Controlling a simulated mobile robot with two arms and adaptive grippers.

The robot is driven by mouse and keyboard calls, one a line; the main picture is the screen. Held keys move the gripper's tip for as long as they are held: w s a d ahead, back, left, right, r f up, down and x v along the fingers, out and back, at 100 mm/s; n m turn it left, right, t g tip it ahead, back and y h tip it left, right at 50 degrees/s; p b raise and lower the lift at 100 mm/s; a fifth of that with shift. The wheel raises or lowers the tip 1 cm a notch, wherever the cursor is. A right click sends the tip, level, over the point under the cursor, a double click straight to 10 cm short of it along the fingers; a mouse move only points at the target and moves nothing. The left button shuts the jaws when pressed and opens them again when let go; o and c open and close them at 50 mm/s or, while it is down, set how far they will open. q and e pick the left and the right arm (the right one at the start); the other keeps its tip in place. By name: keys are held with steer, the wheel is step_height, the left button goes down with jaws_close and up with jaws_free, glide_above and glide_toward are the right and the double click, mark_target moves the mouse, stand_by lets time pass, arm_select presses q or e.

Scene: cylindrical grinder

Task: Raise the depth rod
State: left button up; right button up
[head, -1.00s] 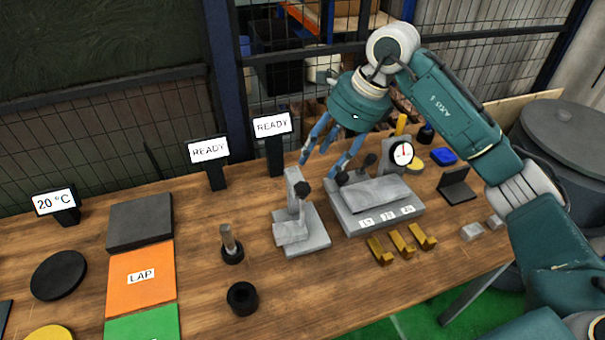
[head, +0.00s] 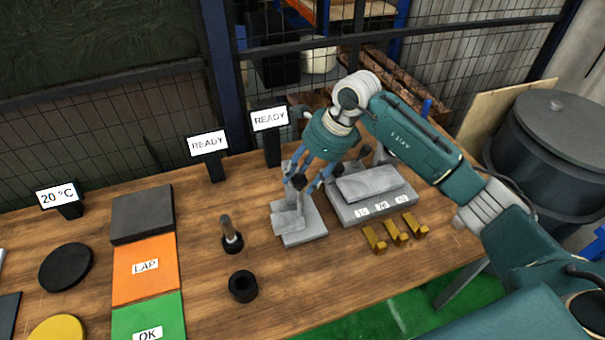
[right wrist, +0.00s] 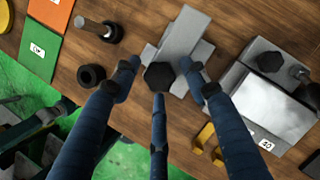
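A small grey stand (head: 301,234) with an upright post and a black knob (head: 299,181) stands mid-table. I take the knob to belong to the depth rod; the rod itself is not clearly seen. My right gripper (head: 308,178) is pointing down over the stand, its fingers around the knob. In the right wrist view the black hexagonal knob (right wrist: 158,76) lies between the spread fingers (right wrist: 159,75), with gaps visible at its sides. The grey stand (right wrist: 190,36) shows beneath. The right gripper looks open. My left gripper is not seen in the head view.
A larger grey block fixture (head: 375,208) stands close to the right, with several brass pieces (head: 396,233) before it. A black holder with a rod (head: 230,238) and a black ring (head: 243,286) are to the left. Two READY signs (head: 270,119) stand behind.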

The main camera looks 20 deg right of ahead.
steer(key=shift+r, duration=0.1)
jaws_close()
step_height(320, 180, up, 6)
steer(key=shift+f, duration=0.2)
steer(key=shift+r, duration=0.2)
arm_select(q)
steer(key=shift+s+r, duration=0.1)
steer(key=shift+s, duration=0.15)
arm_select(e)
steer(key=shift+w, duration=0.2)
steer(key=shift+r, duration=0.1)
steer(key=shift+o, duration=1.4)
jaws_free()
steer(key=shift+o, duration=0.4)
steer(key=shift+s, duration=0.15)
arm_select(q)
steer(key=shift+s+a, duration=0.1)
